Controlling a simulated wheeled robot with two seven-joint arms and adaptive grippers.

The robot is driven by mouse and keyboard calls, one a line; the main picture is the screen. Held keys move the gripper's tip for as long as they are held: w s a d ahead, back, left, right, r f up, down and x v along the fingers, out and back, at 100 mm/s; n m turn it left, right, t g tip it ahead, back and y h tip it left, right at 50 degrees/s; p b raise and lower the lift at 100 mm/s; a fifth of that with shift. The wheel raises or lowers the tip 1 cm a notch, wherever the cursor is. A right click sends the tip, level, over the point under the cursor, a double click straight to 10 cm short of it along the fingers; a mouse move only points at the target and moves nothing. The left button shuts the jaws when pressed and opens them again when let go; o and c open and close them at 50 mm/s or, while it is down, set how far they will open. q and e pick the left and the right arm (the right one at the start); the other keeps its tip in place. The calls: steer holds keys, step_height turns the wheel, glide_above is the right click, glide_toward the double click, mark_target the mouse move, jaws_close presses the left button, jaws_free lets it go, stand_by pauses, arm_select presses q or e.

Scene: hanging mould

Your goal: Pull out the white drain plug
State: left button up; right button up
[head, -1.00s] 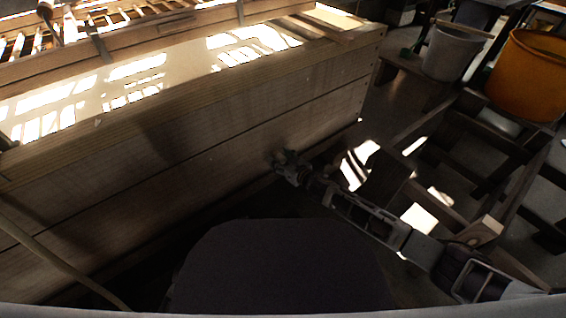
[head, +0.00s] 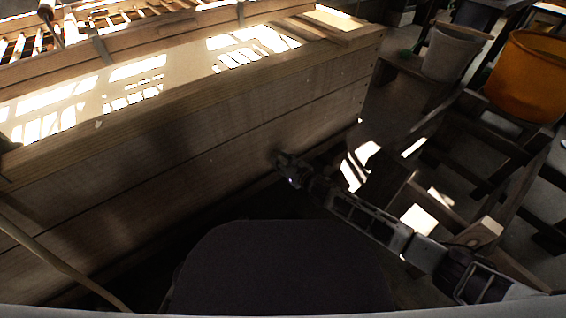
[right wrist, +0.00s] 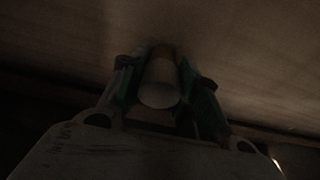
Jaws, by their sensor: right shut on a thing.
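The white drain plug (right wrist: 160,90) shows in the right wrist view as a pale, round-ended cylinder standing out from the wooden wall. My right gripper (right wrist: 158,85) has a finger on each side of it and is shut on it. In the head view my right gripper (head: 279,158) is at the lower part of the vat's long wooden side (head: 200,150), where the plug is too dark and small to make out. My left gripper is in neither view.
An orange bucket (head: 530,75) and a grey bucket (head: 449,52) stand at the upper right. A dark wooden frame (head: 480,130) lies to the right of my right arm. A pale hose or pole (head: 62,264) is at the lower left.

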steer(key=s+d, duration=0.1)
steer(key=s+d+p, duration=0.1)
steer(key=s, duration=0.1)
steer(key=shift+f, duration=0.15)
steer(key=o, duration=1.1)
steer(key=shift+d, duration=0.15)
steer(key=shift+s+d, duration=0.1)
steer(key=shift+s, duration=0.05)
steer(key=v, duration=1.1)
steer(key=shift+s+d+r, duration=0.2)
steer(key=shift+s+r, duration=0.1)
